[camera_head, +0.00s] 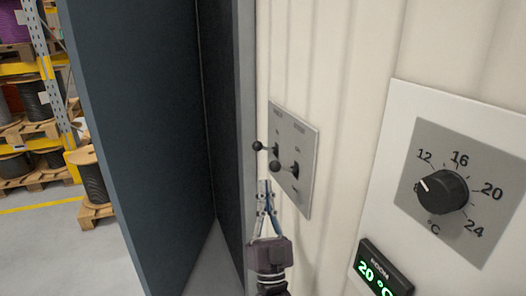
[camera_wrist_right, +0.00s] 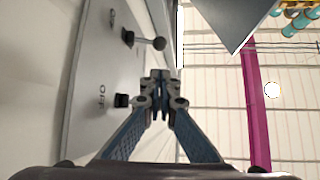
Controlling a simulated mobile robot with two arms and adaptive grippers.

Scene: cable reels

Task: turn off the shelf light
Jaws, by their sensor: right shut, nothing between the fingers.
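A grey switch plate (camera_head: 307,178) is mounted on the cream ribbed wall. It also shows along the left of the right wrist view (camera_wrist_right: 82,90). Two black ball-tipped levers stick out of it: a left lever (camera_head: 258,146) and a right lever (camera_head: 276,166). The labels above them are too small to read surely. One lever (camera_wrist_right: 158,43) stands out plainly in the wrist view, beyond my fingertips. My right gripper (camera_head: 264,184) is shut and empty, just below the levers and apart from them; its closed fingertips (camera_wrist_right: 160,76) point toward that lever's side. My left gripper is out of view.
A dark blue-grey open panel (camera_head: 140,120) stands close left of the switch plate. Right of it are a thermostat dial (camera_head: 441,191) and a green display (camera_head: 380,275) reading 20 °C. Pallet racks with cable reels (camera_head: 36,99) stand far left.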

